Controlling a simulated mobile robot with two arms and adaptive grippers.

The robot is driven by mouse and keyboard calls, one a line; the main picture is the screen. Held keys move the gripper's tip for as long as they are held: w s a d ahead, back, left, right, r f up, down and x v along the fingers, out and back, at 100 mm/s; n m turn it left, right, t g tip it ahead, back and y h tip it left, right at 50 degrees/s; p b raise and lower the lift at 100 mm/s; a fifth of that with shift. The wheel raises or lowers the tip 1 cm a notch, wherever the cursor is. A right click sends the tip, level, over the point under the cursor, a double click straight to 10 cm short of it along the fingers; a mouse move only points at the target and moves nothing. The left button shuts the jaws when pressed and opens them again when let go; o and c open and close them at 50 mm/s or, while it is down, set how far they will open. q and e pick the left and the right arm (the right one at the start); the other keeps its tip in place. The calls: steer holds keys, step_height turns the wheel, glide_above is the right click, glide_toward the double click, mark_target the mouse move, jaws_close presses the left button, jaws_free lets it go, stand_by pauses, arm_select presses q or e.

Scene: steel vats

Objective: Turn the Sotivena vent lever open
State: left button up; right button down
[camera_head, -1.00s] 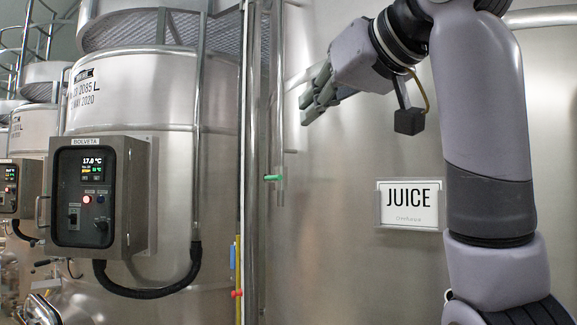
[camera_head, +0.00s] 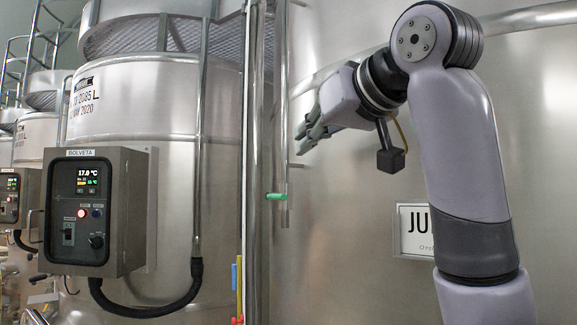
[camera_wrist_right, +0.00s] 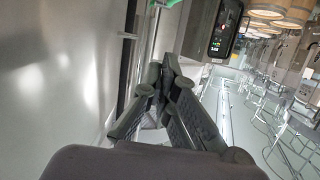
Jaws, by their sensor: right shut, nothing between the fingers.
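A small green lever (camera_head: 276,196) sits on a thin vertical pipe in front of the large steel vat at centre. It points roughly sideways. No Sotivena label is readable. My right gripper (camera_head: 304,143) is above and slightly right of the lever in the head view, apart from it, shut and empty. In the right wrist view the closed fingertips (camera_wrist_right: 166,78) point towards the pipe. A bit of green shows at the top edge there, but I cannot tell if it is the lever. My left gripper is not in view.
A BOLVETA control box (camera_head: 95,212) with a black cable hangs on the left vat (camera_head: 150,105). Vertical pipes run between the vats. Open floor shows in the wrist view.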

steer(key=p, duration=0.3)
glide_above(276, 197)
steer(key=d, duration=0.2)
arm_select(q)
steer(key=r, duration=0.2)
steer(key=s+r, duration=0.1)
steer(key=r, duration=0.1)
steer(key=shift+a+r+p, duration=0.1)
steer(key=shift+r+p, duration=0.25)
steer(key=shift+p, duration=0.05)
arm_select(e)
steer(key=f, duration=0.5)
steer(key=shift+s+f, duration=0.15)
steer(key=shift+s, duration=0.25)
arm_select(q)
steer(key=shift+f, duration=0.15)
arm_select(e)
steer(key=shift+f, duration=0.1)
